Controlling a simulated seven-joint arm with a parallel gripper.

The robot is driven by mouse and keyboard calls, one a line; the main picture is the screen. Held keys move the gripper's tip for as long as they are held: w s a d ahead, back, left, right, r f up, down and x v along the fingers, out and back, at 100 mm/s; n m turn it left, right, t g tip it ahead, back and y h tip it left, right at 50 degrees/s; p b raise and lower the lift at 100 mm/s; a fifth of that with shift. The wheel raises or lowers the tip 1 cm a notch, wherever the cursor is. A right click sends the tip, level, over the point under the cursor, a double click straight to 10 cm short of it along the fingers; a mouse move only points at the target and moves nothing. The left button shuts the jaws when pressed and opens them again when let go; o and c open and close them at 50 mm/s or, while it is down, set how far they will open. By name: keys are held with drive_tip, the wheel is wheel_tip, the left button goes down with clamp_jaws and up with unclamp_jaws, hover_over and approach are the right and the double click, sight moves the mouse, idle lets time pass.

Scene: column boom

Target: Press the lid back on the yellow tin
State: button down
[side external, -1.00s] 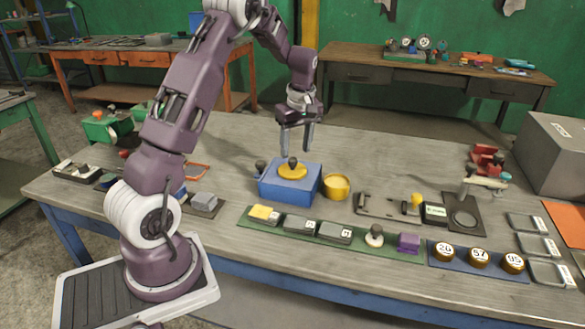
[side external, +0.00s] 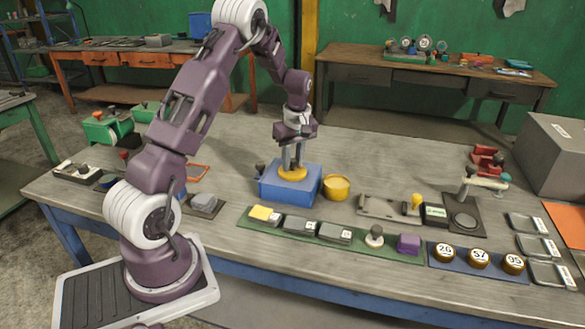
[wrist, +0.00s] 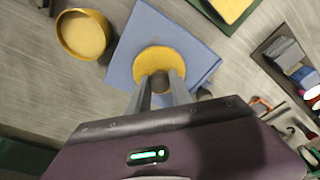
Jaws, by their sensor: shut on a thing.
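The yellow lid (side external: 292,174) lies on top of a blue block (side external: 291,189). It also shows in the wrist view as a yellow disc (wrist: 152,56) with a dark knob (wrist: 160,81) at its middle. My gripper (side external: 291,166) points down over the lid and is shut on the knob; the fingers hide most of the knob in the side view. The yellow tin (side external: 336,188) stands open on the table just right of the blue block. The wrist view shows the tin (wrist: 70,41) from above, with its top uncovered.
A green strip (side external: 270,227) with several small blocks lies in front of the blue block. A grey fixture (side external: 388,207) and a stand with a lever (side external: 463,212) are to the right. A dark knob (side external: 260,168) stands close at the block's left.

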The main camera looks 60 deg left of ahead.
sight(296, 160)
drive_tip(key=r, duration=0.9)
drive_tip(key=shift+w+d+r, duration=0.2)
drive_tip(key=shift+w, duration=0.2)
drive_tip(key=w+d+f, duration=0.4)
drive_tip(key=w+d, duration=0.3)
drive_tip(key=w, duration=0.2)
drive_tip(key=shift+w+d+f, duration=0.1)
drive_tip(key=shift+w+f, duration=0.05)
drive_tip(key=shift+f, duration=1.5)
drive_tip(key=shift+w+d+f, duration=0.1)
drive_tip(key=shift+w+f, duration=0.05)
drive_tip(key=shift+f, duration=1.5)
drive_tip(key=shift+f, duration=0.1)
drive_tip(key=c, duration=0.6)
unclamp_jaws()
